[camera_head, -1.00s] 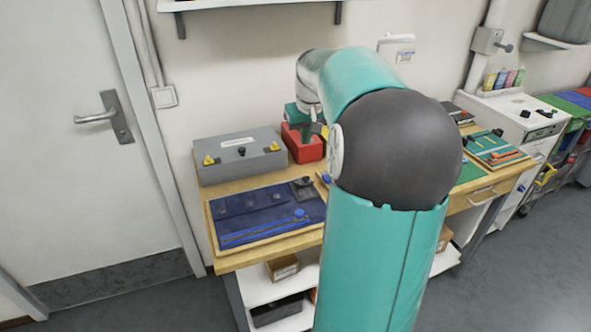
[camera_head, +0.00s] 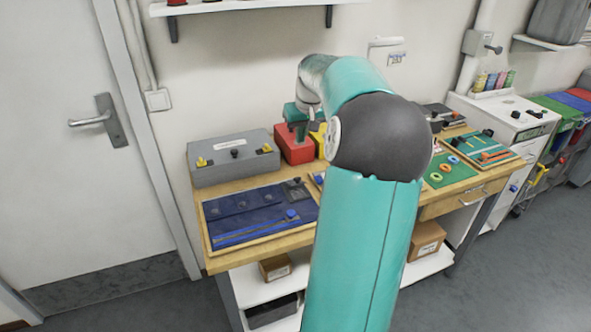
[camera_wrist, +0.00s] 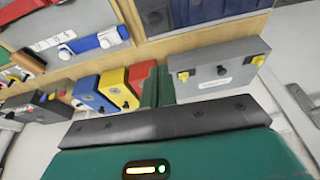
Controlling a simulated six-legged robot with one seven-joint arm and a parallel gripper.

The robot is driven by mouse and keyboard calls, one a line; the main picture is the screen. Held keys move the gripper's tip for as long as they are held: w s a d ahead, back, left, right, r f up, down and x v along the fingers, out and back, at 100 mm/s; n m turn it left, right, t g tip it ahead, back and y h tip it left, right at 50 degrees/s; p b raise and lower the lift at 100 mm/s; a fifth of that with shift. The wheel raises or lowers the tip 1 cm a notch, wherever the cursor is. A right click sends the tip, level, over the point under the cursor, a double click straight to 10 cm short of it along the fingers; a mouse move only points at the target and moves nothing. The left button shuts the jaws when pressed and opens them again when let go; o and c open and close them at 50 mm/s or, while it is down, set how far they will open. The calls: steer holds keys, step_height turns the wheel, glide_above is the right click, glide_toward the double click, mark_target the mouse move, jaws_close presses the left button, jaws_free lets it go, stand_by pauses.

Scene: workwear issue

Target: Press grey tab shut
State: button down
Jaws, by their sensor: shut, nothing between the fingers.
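A dark grey square tab (camera_head: 297,189) with a dark knob lies at the upper right corner of a navy cloth panel (camera_head: 240,215) on the bench. It also shows at the top edge of the wrist view (camera_wrist: 155,17). I cannot tell whether it is fastened down, nor whether it is the task's tab. My gripper (camera_head: 299,132) is at the red box (camera_head: 291,152), behind and above the panel, apart from the tab. In the wrist view my gripper (camera_wrist: 158,86) shows as dark green fingers near the red box. It is shut and empty.
A grey case (camera_head: 235,160) with yellow latches stands left of the red box. Yellow (camera_wrist: 116,88) and blue (camera_wrist: 90,96) boxes stand beside it. A green board (camera_head: 450,172) with rings lies right of my arm. A wall shelf (camera_head: 250,7) hangs above.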

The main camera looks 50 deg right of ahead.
glide_above(298, 178)
steer(key=w+d, duration=0.1)
steer(key=w, duration=0.1)
step_height(298, 178, down, 9)
steer(key=f, duration=0.1)
steer(key=s+f, duration=0.1)
steer(key=f, duration=0.1)
steer(key=shift+s+a+f, duration=0.15)
steer(key=shift+s+a, duration=0.1)
steer(key=shift+f, duration=0.4)
steer(key=shift+s+a, duration=0.1)
steer(key=shift+s, duration=0.1)
